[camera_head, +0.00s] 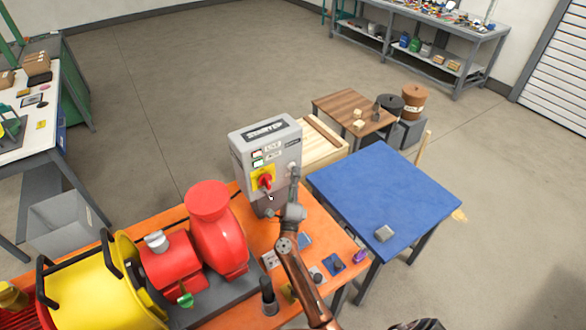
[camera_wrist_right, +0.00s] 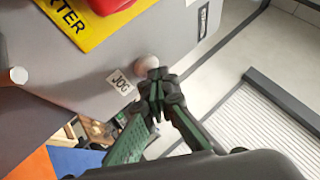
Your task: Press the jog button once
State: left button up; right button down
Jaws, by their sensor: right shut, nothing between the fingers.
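The grey starter box (camera_head: 262,150) stands upright on the orange bench, with a yellow plate and a red rotary switch (camera_head: 265,181) on its front. In the right wrist view the jog button (camera_wrist_right: 146,62) is a pale round knob beside the "JOG" label (camera_wrist_right: 120,82). My right gripper (camera_wrist_right: 157,76) is shut and empty, its fingertips right at the jog button's edge and partly in front of it. I cannot tell whether they touch it. In the head view the right gripper (camera_head: 295,178) is at the right side of the box's front. My left gripper is not in view.
A red pump (camera_head: 217,230) and a yellow-guarded motor stand left of the box on the orange bench (camera_head: 262,235). A blue-topped table (camera_head: 385,190) is to the right, with a small grey block on it. A wooden crate is behind the box.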

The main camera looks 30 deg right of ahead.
dwell(0.4)
jog(key=shift+s+p, duration=0.4)
jog(key=shift+s, duration=0.45)
jog(key=s, duration=0.1)
jog(key=s+p, duration=0.1)
jog(key=s, duration=0.3)
jog(key=shift+d+p, duration=0.25)
jog(key=shift+p, duration=0.05)
dwell(0.5)
